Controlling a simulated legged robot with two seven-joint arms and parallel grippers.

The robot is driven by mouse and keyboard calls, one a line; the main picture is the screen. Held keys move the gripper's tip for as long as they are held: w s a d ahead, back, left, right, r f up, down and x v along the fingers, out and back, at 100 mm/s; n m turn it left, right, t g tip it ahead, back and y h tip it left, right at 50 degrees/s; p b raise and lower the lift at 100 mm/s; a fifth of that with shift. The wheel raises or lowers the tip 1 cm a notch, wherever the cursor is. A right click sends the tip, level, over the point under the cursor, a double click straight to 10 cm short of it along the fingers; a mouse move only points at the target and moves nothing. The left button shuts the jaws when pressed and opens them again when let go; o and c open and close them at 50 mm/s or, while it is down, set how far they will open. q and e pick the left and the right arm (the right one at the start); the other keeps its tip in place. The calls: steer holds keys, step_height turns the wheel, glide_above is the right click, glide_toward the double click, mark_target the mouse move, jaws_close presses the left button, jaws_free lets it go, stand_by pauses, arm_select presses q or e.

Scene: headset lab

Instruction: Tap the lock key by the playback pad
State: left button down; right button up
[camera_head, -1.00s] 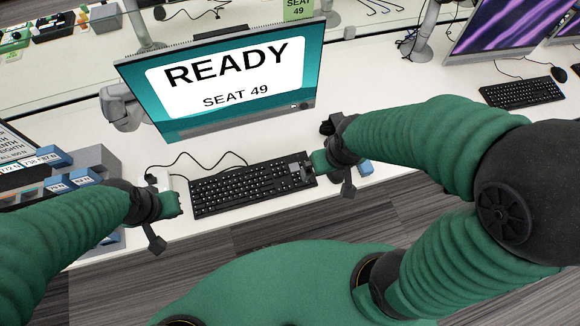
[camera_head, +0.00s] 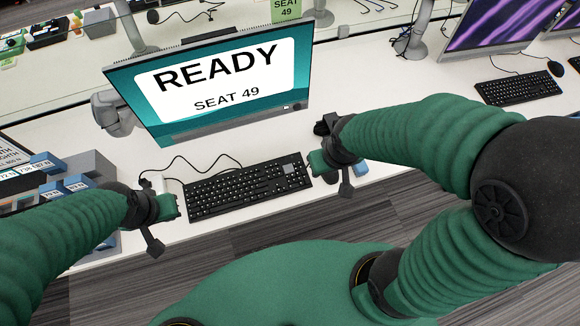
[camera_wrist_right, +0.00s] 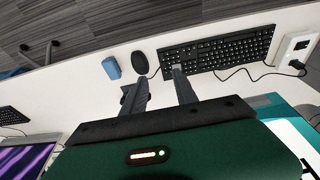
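A black keyboard (camera_head: 245,190) lies on the white desk below the READY monitor. A small grey block of keys (camera_head: 288,168) shows near its right end; single key labels are too small to read, so I cannot pick out the lock key. My right gripper (camera_head: 316,162) is just off the keyboard's right end. In the right wrist view the gripper (camera_wrist_right: 160,78) has its two fingers apart, with nothing held, and one fingertip overlaps the keyboard's end (camera_wrist_right: 215,52). I cannot tell its height. My left gripper (camera_head: 172,207) is beside the keyboard's left end, its fingers unclear.
The monitor (camera_head: 210,85) reads READY SEAT 49. A dark mouse (camera_wrist_right: 139,62) and a blue block (camera_wrist_right: 111,66) lie near the right gripper. A white socket box (camera_wrist_right: 296,47) with a cable stands past the keyboard's other end. Grey trays (camera_head: 92,165) fill the left.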

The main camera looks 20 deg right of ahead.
steer(key=shift+d, duration=0.15)
steer(key=c, duration=0.5)
jaws_close()
steer(key=shift+a, duration=0.2)
steer(key=shift+a, duration=0.35)
